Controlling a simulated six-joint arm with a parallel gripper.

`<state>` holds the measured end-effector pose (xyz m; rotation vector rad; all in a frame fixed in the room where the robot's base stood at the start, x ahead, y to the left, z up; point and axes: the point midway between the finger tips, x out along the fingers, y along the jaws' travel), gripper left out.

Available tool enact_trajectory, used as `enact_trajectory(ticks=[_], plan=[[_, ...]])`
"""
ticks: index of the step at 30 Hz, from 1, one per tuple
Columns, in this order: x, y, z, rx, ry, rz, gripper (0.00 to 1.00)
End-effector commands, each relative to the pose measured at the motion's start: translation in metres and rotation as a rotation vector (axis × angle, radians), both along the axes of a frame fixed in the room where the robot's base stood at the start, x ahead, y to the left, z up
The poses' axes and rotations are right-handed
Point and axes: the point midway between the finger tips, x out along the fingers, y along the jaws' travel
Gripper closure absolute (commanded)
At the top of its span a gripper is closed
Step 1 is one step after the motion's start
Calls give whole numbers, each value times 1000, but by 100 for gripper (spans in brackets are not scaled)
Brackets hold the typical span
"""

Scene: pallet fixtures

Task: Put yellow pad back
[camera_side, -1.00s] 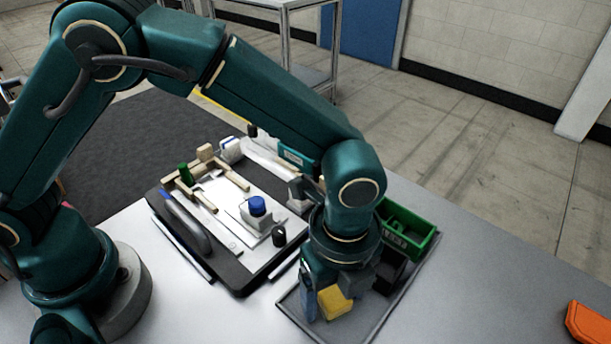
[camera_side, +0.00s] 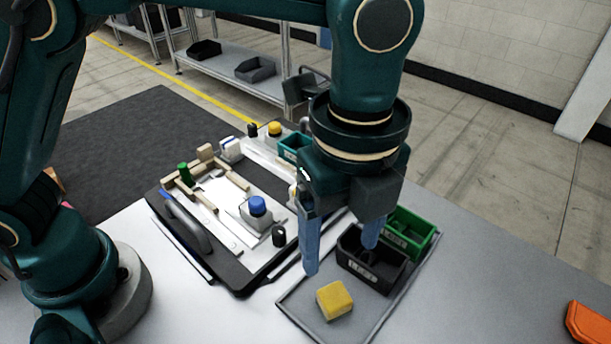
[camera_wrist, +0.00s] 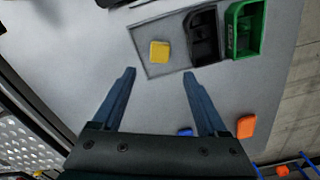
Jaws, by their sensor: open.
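The yellow pad (camera_side: 334,300) is a small block lying on the grey tray (camera_side: 301,316), near its front left part. It also shows in the wrist view (camera_wrist: 159,51), on the tray beside the black bin. My gripper (camera_side: 340,260) is open, with its two blue fingers apart and nothing between them. It is raised above the tray, and the pad lies below and clear of the fingers. In the wrist view the fingertips (camera_wrist: 159,75) point toward the pad from below it in the picture.
A black bin (camera_side: 372,270) and a green bin (camera_side: 412,231) stand at the tray's back right. An orange object (camera_side: 590,325) lies at the right.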

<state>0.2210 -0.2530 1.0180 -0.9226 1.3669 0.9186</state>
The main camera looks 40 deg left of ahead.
Motion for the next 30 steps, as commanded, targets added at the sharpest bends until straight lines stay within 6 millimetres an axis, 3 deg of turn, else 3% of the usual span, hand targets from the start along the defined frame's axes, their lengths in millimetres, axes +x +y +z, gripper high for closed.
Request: enact_trajectory(ticks=[5, 10, 15, 22, 30], plan=[[7, 26, 21, -35, -36, 187, 24], [7, 80, 46, -109, -105, 580, 24], [-6, 132, 58, -201, -176, 994, 24], [-39, 185, 50, -347, -262, 1526, 24], [-61, 211, 31, -468, -317, 1877, 24]])
